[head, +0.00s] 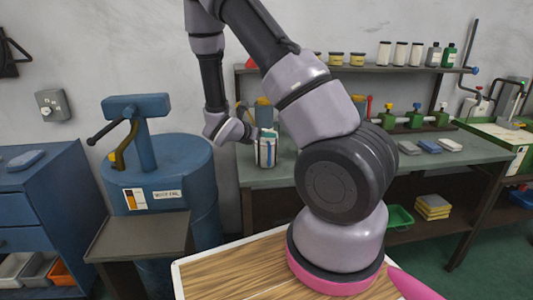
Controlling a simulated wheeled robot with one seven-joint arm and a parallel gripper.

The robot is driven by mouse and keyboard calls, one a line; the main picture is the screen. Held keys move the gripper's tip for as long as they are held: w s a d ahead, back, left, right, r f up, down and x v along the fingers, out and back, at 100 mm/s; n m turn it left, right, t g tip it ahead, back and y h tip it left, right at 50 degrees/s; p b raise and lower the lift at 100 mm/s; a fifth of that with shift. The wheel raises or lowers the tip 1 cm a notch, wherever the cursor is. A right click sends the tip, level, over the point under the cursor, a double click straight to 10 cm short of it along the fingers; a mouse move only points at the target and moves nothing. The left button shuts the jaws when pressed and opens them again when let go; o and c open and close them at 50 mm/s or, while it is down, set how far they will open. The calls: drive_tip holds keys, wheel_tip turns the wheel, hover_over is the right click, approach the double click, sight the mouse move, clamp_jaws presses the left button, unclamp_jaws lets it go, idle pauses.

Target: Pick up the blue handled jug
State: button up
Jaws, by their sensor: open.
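My arm reaches over the bench at the back, and my gripper (249,132) is small and far off at its end, pointing right. It is open, though its fingers are hard to make out. Just right of it a small white container with blue sides (267,149) stands upright on the bench; it may be the blue handled jug, but a handle is not clear. The gripper is close to its upper left; I cannot tell whether they touch. No other clear jug shows, and my arm hides part of the bench.
The grey-green bench (435,168) carries green fittings (414,117) and small flat boxes (429,146). Above it a shelf (400,68) holds bottles and yellow tins. A blue drum with a hand pump (160,172) stands left of the bench, near a blue drawer cabinet (38,205).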

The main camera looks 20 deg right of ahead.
sight(266, 148)
drive_tip(key=shift+x, duration=1.15)
drive_tip(key=x, duration=0.3)
drive_tip(key=f+x, duration=0.1)
drive_tip(key=x, duration=0.1)
drive_tip(key=shift+a, duration=0.25)
clamp_jaws()
